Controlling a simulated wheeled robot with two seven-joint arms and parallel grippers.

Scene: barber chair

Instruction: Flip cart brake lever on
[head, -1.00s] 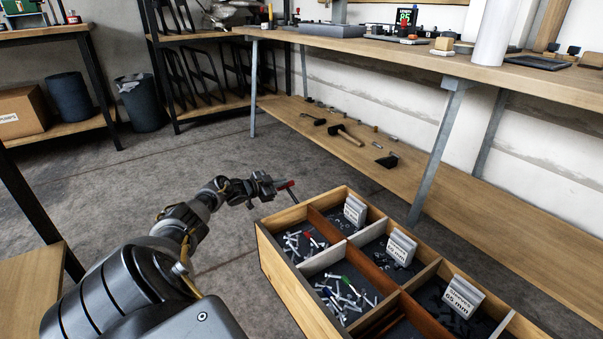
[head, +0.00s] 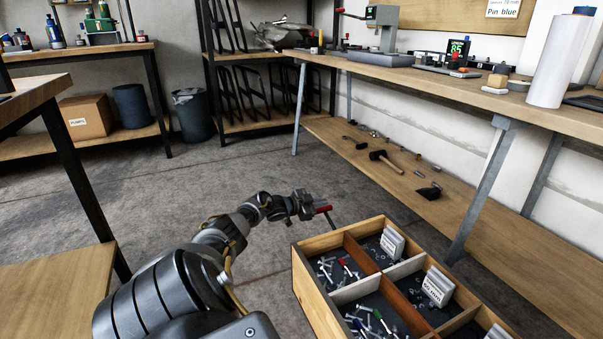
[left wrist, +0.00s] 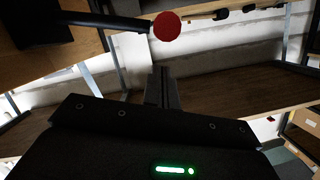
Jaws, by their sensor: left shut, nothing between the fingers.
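The brake lever shows in the head view as a red grip (head: 322,209) on a thin dark rod, just beyond the far left corner of the divided wooden box (head: 308,284). My left gripper (head: 309,206) is right beside the red grip, on its left. In the left wrist view the lever's round red end (left wrist: 165,26) and dark bar stand above my shut, empty fingers (left wrist: 161,88), with a gap in the picture. I cannot tell whether they touch. The lever's base and the cart's body are hidden or out of frame. My right gripper is not in view.
The box holds screws, small parts and label blocks. A long workbench (head: 440,83) with a lower shelf (head: 460,215) runs along the right. A table (head: 40,100) stands at the left. The grey floor (head: 200,185) between them is clear.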

